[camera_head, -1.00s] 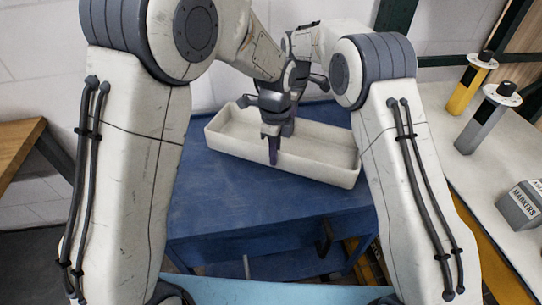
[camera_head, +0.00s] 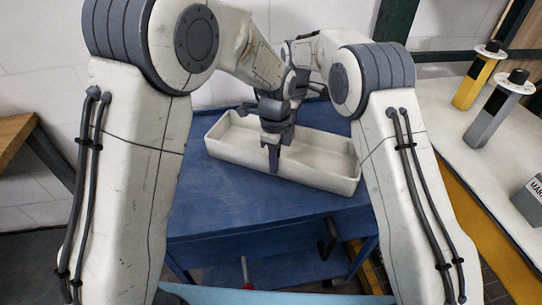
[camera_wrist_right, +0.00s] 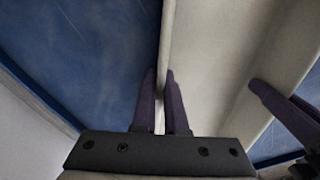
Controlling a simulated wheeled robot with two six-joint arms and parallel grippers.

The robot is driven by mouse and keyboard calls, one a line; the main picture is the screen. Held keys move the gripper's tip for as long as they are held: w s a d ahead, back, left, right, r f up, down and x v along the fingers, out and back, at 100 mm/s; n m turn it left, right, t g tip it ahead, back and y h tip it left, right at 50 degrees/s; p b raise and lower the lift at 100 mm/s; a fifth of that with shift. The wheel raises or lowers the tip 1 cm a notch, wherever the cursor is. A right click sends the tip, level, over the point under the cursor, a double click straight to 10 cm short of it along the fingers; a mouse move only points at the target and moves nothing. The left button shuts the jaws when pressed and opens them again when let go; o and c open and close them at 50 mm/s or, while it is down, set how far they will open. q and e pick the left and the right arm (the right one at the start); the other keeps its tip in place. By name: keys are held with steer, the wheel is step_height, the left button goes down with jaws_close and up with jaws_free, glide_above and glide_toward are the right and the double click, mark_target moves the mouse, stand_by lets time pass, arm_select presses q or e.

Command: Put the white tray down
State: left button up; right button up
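The white tray (camera_head: 315,178) is a long, shallow, empty box over the blue table top, roughly level. I cannot tell whether its base touches the table. My left gripper (camera_head: 273,158) points down at the tray's near long wall, one dark finger outside it, and looks shut on that wall. My right gripper is mostly hidden behind the left arm in the head view. In the right wrist view, my right gripper (camera_wrist_right: 163,105) has a purple finger on each side of the tray's thin wall (camera_wrist_right: 167,45), close against it. The left gripper's fingers (camera_wrist_right: 285,105) also show there, at another wall.
The blue table (camera_head: 240,210) has bare top in front of the tray. A white worktop on the right carries a yellow post (camera_head: 476,78), a grey post (camera_head: 492,112) and a grey box (camera_head: 530,200). A wooden surface (camera_head: 15,135) is at the far left.

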arm_select(q)
steer(key=o, duration=0.4)
steer(key=shift+s, duration=0.1)
arm_select(e)
steer(key=o, duration=0.4)
steer(key=shift+w, duration=0.1)
arm_select(q)
steer(key=shift+r, duration=0.1)
steer(key=shift+r, duration=0.35)
step_height(320, 180, up, 11)
steer(key=shift+f, duration=0.1)
arm_select(e)
steer(key=shift+r, duration=0.3)
step_height(320, 180, up, 12)
steer(key=shift+f, duration=0.25)
